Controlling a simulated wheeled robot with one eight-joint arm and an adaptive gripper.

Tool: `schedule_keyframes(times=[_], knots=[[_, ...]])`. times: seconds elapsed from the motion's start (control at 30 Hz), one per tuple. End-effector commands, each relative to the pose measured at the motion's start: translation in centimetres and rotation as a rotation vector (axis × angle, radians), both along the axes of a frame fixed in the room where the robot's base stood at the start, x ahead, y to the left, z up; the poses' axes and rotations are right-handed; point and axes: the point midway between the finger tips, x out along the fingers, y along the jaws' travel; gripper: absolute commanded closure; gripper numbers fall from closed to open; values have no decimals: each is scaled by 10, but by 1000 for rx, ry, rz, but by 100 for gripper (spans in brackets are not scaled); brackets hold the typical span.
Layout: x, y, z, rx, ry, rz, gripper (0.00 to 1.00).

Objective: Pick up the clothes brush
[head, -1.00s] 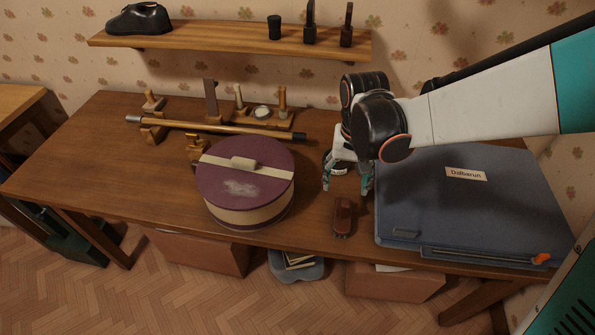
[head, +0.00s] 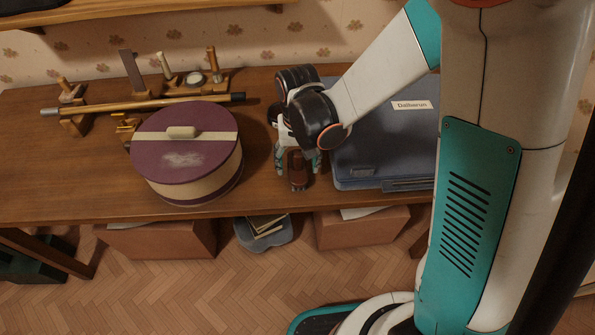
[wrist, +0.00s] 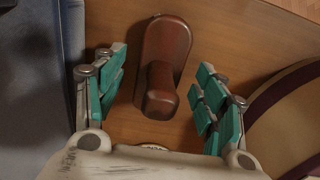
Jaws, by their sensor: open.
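The clothes brush (wrist: 167,52) is reddish brown with a raised rounded handle. It lies on the wooden table between the purple round box and the blue-grey case. In the wrist view it sits between the two teal-padded fingers of my gripper (wrist: 162,98), with a gap on each side. In the head view my gripper (head: 299,166) points down over the brush (head: 299,182), whose far part is hidden by the gripper. My gripper is open and holds nothing.
The purple round box (head: 187,146) stands to the left of my gripper. The blue-grey case (head: 385,150) lies close on the right. A cane (head: 150,104) rests on wooden stands behind. The table (head: 60,190) has bare wood at the front left.

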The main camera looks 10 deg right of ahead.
Motion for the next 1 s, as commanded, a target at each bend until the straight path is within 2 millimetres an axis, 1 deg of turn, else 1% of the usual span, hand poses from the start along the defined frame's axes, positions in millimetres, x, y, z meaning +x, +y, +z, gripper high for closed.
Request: schedule_keyframes(times=[0.03,0.07,0.27,0.3,0.37,0.4,0.47,0.5,0.83,1.0], knots=[[0,0,-6,0,0,0,35],[0,0,-7,0,0,0,35],[0,0,-5,0,0,0,35],[0,0,-5,0,0,0,44],[0,0,-5,0,0,0,58],[0,0,-5,0,0,0,67],[0,0,-5,0,0,0,80],[0,0,-5,0,0,0,85],[0,0,-4,0,0,0,85],[0,0,4,0,0,0,85]])
